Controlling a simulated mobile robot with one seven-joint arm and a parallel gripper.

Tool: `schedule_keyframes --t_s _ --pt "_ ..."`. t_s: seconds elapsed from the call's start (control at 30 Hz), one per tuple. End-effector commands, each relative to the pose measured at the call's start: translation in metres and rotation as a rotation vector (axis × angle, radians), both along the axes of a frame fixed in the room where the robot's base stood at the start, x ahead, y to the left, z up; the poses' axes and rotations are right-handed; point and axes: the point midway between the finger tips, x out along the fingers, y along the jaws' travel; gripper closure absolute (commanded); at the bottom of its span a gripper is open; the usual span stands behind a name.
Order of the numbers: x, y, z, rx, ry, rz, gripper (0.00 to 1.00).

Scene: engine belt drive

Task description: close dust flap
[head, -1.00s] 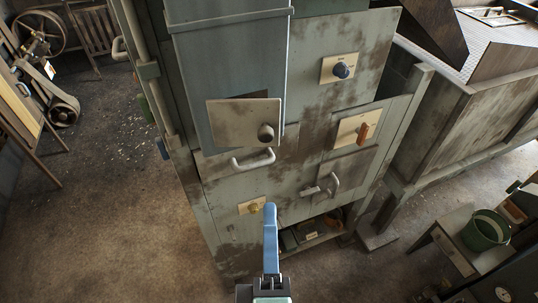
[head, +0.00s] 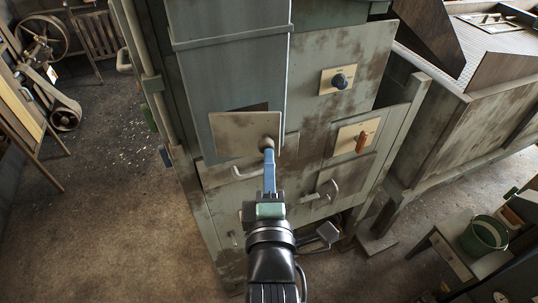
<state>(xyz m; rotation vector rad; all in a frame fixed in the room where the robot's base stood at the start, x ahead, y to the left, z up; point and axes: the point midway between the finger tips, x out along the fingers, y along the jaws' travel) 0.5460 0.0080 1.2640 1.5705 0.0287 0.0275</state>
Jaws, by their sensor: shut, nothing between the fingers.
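The dust flap appears to be the beige plate (head: 234,134) with a round knob (head: 266,143) near its right side, on the front of the grey-green machine. It sits tilted, and a strip of dark opening (head: 252,106) shows above its upper edge. My gripper (head: 268,152) is shut and empty, with its blue fingers pointing up at the knob. The fingertips overlap the knob's lower part in the view; I cannot tell whether they touch it.
To the right are a dark dial (head: 340,81), an orange switch (head: 361,143) and another handle (head: 333,189). A bench with a green bucket (head: 485,232) stands at the lower right. Open floor lies left.

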Motion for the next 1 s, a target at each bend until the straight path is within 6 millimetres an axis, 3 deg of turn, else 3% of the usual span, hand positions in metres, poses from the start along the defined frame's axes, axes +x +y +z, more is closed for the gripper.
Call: schedule_keyframes --t_s 0.47,0.8,1.0 --pt "0.005 -0.001 -0.002 0.000 -0.002 0.000 1.00" --pt "0.043 -0.015 -0.004 0.000 -0.004 -0.001 1.00" --pt "0.051 -0.017 0.000 0.001 -0.002 -0.001 1.00"
